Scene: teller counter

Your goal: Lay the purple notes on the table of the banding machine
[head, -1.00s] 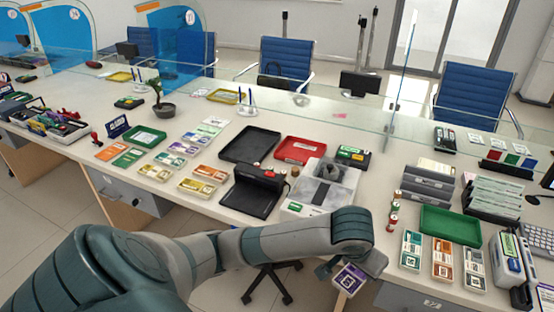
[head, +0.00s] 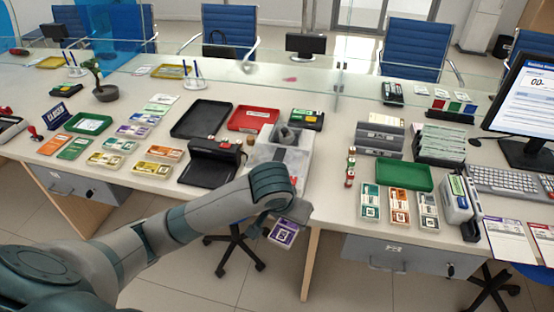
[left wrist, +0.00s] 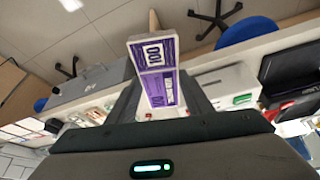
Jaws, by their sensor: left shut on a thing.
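My left gripper (head: 281,216) is shut on the purple notes (head: 284,233), a banded bundle. It holds them in the air in front of the counter's front edge. In the left wrist view the purple notes (left wrist: 157,70) stick out from between the fingers, with a white label on them. A black machine with a flat black plate (head: 205,174), which looks like the banding machine, stands on the counter, up and left of the gripper. The forearm passes in front of the counter edge below it. My right gripper is not in view.
A grey-white box (head: 268,153) stands right of the machine. Behind are an empty black tray (head: 201,118) and a red tray (head: 252,119). Banded notes (head: 130,146) lie left of the machine. A green tray (head: 404,177) and more bundles lie to the right. A glass screen crosses the counter.

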